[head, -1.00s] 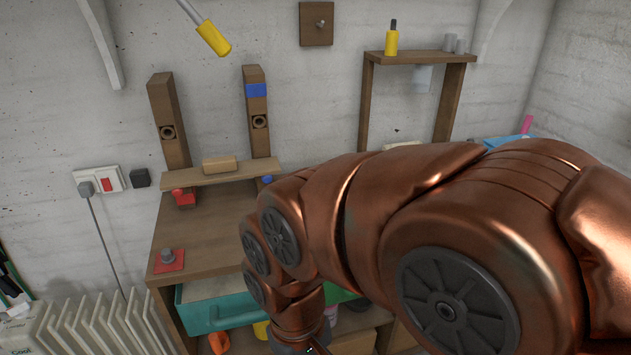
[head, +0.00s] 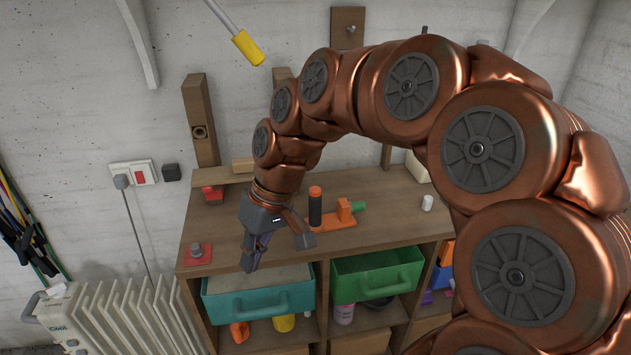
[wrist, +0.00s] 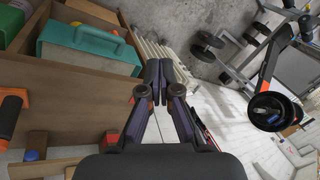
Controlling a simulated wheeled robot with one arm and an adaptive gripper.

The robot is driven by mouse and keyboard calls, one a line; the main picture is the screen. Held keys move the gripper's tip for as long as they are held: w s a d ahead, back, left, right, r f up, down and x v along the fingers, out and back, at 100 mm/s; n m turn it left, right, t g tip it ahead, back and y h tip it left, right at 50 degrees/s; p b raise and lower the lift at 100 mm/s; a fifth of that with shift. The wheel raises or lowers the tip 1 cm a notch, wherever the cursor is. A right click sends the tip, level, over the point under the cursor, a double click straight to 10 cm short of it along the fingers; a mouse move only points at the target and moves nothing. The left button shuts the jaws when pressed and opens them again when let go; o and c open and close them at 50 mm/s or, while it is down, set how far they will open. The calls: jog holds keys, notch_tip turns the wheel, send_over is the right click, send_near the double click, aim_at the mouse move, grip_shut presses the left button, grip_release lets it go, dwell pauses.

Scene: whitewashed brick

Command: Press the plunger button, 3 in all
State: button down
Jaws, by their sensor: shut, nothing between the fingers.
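A red square plate with a grey knob standing on it (head: 197,252), which looks like the plunger button, sits at the left front corner of the wooden bench top in the head view. My gripper (head: 249,265) points down in front of the bench's front edge, to the right of the plate and apart from it. In the wrist view my gripper's fingers (wrist: 158,68) are together with nothing between them.
A teal drawer (head: 259,304) and a green drawer (head: 376,285) sit under the bench top. An orange tool with a black post (head: 315,206) and a red item (head: 213,195) are on the bench. A white radiator (head: 130,320) stands at left.

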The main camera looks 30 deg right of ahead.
jog(key=w+d+r+t+y+p, duration=0.1)
jog(key=w+d+r, duration=0.3)
jog(key=w, duration=0.3)
jog(key=r+m+t+p, duration=0.2)
jog(key=m+t+p, duration=0.1)
jog(key=t+p, duration=0.15)
send_over(318, 189)
jog(key=shift+f+t+y, duration=0.15)
jog(key=shift+t+y, duration=0.2)
jog(key=shift+y, duration=0.05)
notch_tip(318, 189, down, 8)
jog(key=shift+r+b, duration=0.1)
jog(key=shift+b, duration=0.55)
jog(key=shift+f+b, duration=0.4)
jog(key=shift+f, duration=0.15)
